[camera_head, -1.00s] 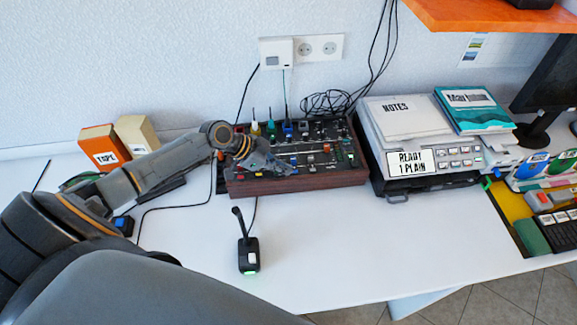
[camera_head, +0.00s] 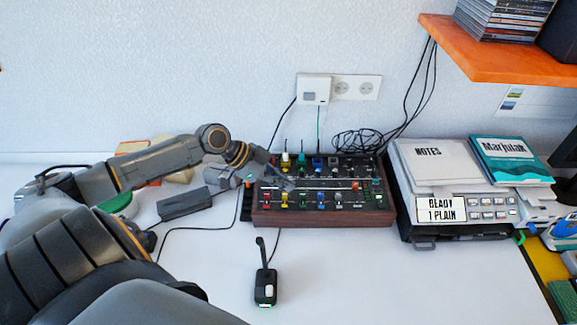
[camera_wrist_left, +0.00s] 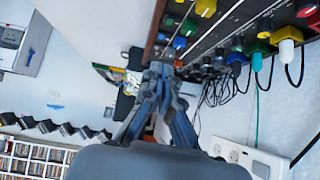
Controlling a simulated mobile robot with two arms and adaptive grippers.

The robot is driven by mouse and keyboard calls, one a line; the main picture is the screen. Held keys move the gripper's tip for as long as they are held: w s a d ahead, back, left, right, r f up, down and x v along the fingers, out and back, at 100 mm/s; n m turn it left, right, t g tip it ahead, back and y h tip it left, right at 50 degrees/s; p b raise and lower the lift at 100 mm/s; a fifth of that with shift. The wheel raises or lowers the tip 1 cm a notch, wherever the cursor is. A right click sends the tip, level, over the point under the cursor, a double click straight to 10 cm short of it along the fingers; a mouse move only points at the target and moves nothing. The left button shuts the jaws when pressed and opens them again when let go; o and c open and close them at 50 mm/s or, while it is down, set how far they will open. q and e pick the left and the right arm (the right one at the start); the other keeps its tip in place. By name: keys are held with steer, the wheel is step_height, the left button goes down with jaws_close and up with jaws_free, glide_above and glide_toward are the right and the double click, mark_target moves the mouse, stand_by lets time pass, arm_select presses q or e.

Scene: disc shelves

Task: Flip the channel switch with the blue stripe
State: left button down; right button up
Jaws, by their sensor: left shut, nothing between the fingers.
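The control box (camera_head: 375,214), with a wooden front and a black panel, stands on the white table against the wall. Its panel carries rows of coloured switches and knobs. A blue control (camera_head: 321,195) shows in the front row; blue parts also show beside the fingers in the wrist view (camera_wrist_left: 180,43). I cannot tell which switch has the blue stripe. My left gripper (camera_head: 287,183) is shut and empty over the left part of the panel, hiding some controls. In the left wrist view its fingertips (camera_wrist_left: 163,66) are together near the panel's edge. Contact is unclear. My right gripper is not visible.
A small black device with a lever (camera_head: 265,286) stands in front of the box. A machine marked READY (camera_head: 480,205) is to the right, with a NOTES pad (camera_head: 440,160) on it. An orange shelf (camera_head: 495,58) overhangs upper right.

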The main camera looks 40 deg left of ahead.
arm_select(q)
steer(key=r+b, duration=0.1)
steer(key=d+r+b, duration=0.1)
steer(key=b, duration=0.2)
steer(key=shift+w+d+r+t, duration=0.15)
steer(key=shift+w+r+t, duration=0.25)
steer(key=shift+w+f, duration=0.1)
steer(key=p, duration=0.2)
glide_above(321, 205)
steer(key=s+a, duration=0.1)
step_height(321, 205, down, 7)
steer(key=shift+r, duration=0.15)
steer(key=f, duration=0.3)
steer(key=shift+w+a+f, duration=0.1)
steer(key=shift+a+f, duration=0.1)
steer(key=shift+a, duration=0.05)
steer(key=shift+f, duration=0.4)
